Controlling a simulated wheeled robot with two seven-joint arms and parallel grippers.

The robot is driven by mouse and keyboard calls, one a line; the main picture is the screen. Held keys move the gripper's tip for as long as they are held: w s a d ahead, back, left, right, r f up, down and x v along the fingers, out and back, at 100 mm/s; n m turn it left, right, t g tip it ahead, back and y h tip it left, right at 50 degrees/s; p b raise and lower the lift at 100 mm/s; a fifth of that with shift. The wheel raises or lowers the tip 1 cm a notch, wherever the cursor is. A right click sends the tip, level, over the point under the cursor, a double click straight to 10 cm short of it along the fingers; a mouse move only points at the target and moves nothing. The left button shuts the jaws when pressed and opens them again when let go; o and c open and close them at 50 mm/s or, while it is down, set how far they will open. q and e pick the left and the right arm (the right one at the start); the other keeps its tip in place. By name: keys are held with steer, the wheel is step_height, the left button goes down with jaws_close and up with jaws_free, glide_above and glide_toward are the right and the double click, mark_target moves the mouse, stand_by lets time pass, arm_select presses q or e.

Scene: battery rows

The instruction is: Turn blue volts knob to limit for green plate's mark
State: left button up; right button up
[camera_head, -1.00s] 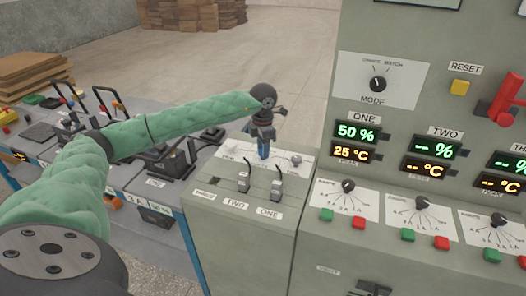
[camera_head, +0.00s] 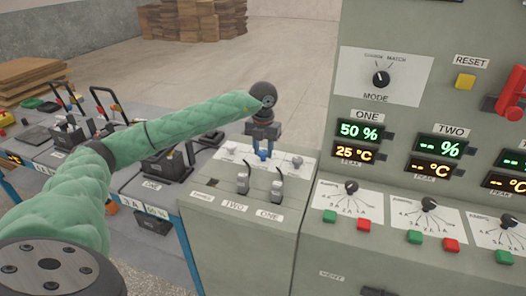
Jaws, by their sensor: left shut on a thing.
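The blue volts knob (camera_head: 263,155) is on the sloped white panel (camera_head: 228,151) on top of the grey cabinet. Only its lower part shows below my left gripper (camera_head: 263,146). My left gripper points down and is shut on the knob. The knob's pointer is hidden and the scale marks around it are too small to read. A plate with "3 A" and "50 %" (camera_head: 157,223) hangs on the front of the bench at left; I cannot tell whether it is the green plate. My right gripper is not in view.
A grey knob (camera_head: 296,162) sits right of the blue one on the same panel. Two levers (camera_head: 243,183) labelled TWO and ONE stand in front. The tall console (camera_head: 345,150) with displays, knobs and buttons rises close on the right. Batteries (camera_head: 165,166) line the bench at left.

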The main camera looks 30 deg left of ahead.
mark_target(263, 151)
arm_select(q)
steer(key=shift+w+a+r+n, duration=0.1)
steer(key=shift+n, duration=0.3)
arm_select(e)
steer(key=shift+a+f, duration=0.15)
arm_select(q)
steer(key=o, duration=1)
step_height(263, 151, up, 7)
steer(key=shift+r+b, duration=0.2)
steer(key=shift+b, duration=0.45)
steer(key=shift+r, duration=0.15)
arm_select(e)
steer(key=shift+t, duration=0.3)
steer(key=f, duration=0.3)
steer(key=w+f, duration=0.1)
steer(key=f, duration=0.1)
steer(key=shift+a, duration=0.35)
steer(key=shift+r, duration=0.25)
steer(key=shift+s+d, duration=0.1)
